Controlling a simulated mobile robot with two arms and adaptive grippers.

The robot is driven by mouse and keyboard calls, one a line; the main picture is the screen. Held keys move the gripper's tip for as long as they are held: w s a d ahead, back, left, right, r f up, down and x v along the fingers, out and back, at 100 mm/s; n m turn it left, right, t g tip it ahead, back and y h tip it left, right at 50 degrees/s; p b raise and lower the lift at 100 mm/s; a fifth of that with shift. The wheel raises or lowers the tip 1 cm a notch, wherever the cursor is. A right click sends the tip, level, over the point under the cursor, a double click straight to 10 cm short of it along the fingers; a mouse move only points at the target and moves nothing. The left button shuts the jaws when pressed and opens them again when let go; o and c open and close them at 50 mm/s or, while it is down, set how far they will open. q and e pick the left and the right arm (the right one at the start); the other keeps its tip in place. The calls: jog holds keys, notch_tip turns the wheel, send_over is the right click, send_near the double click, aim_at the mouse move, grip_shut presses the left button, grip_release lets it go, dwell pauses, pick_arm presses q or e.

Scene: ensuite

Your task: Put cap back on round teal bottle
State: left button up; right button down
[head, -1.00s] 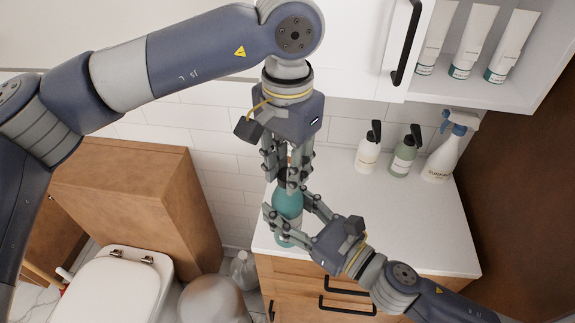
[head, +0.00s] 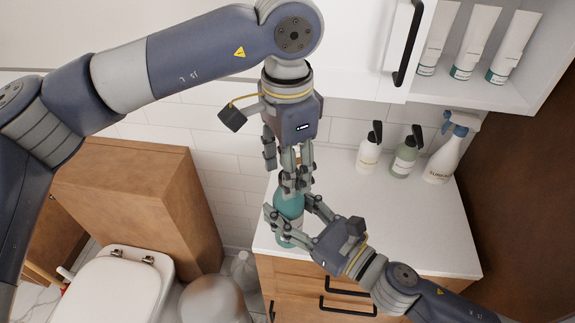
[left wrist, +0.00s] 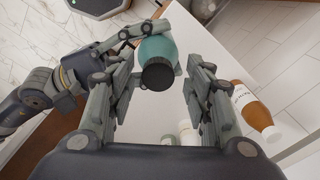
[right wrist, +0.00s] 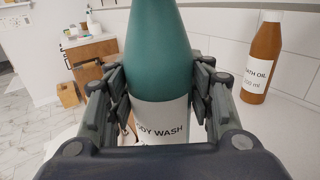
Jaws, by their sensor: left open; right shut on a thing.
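The teal bottle (head: 289,204) stands at the counter's left front edge, with a white label reading "...DY WASH" in the right wrist view (right wrist: 160,60). My right gripper (head: 280,226) is shut on its lower body. The black cap (left wrist: 158,75) sits on the bottle's top in the left wrist view. Whether it is fully seated cannot be told. My left gripper (head: 291,184) points down from above, open, with its fingers (left wrist: 158,66) on either side of the cap and apart from it. The left fingers hide the cap in the head view.
An amber bath oil bottle (right wrist: 262,60) stands close by on the counter. Two pump bottles (head: 368,150) (head: 406,153) and a spray bottle (head: 446,148) stand farther right. The wall cabinet (head: 492,92) overhangs the counter (head: 400,225). A toilet (head: 120,290) is at lower left.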

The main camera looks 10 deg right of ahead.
pick_arm(q)
jog(key=shift+r, duration=0.1)
jog(key=shift+r, duration=2.15)
jog(key=shift+c, duration=0.3)
